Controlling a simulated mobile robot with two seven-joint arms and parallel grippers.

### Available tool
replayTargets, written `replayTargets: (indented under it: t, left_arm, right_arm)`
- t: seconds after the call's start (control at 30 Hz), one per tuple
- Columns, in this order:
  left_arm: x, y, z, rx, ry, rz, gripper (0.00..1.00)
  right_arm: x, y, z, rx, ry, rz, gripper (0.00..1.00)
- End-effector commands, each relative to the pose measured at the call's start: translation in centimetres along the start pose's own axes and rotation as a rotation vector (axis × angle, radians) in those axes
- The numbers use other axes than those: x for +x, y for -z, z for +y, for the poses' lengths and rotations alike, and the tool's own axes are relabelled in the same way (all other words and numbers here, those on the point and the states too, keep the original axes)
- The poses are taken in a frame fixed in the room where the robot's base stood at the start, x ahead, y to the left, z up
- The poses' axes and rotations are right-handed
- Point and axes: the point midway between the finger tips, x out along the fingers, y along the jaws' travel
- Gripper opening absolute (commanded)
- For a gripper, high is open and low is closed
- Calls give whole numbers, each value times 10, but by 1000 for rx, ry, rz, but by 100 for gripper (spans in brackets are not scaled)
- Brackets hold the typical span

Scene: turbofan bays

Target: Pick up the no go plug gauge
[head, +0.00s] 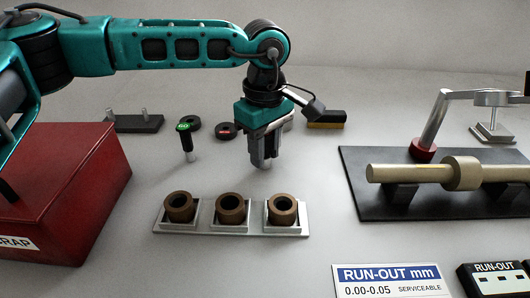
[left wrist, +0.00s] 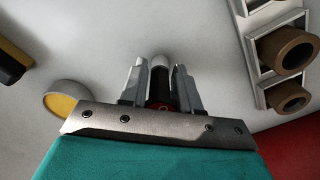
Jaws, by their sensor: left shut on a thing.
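The no go plug gauge shows in the left wrist view as a pale rounded tip (left wrist: 160,63) between my fingers, with a dark and red part lower down. In the head view, its pale end (head: 264,163) sticks out below the fingertips. Most of it is hidden by the fingers. My left gripper (head: 265,148) is shut on it and points down above the table behind the bushing tray; it also shows in the left wrist view (left wrist: 160,85). A plug gauge with a green top (head: 187,140) stands upright to the left. My right gripper is not in view.
A tray (head: 160,227) with three brown bushings lies in front. A red scrap bin (head: 100,200) is at left. Dark rings (head: 226,131), a dark stand with pins (head: 130,123) and a yellow-black block (head: 326,119) stand behind. A shaft fixture (head: 365,205) is at right.

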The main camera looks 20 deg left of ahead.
Motion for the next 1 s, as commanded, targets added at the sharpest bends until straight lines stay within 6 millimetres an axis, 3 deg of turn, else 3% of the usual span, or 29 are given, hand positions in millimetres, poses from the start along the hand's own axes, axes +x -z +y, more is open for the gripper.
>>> replayTargets:
  t: [0.2, 0.47, 0.67, 0.87, 1.0]
  left_arm:
    - [0, 0, 0, 0, 0, 0, 0]
    - [-1, 0, 0, 0, -2, 0, 0]
    - [-13, 0, 1, -1, -2, 0, 0]
    - [-50, 0, 1, -1, -5, 0, 0]
    - [-93, 0, 1, 0, -6, 0, 0]
  right_arm:
    - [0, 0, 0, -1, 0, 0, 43]
    - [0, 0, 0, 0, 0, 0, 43]
    - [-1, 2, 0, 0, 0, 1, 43]
    - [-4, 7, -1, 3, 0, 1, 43]
    - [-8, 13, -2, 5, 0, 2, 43]
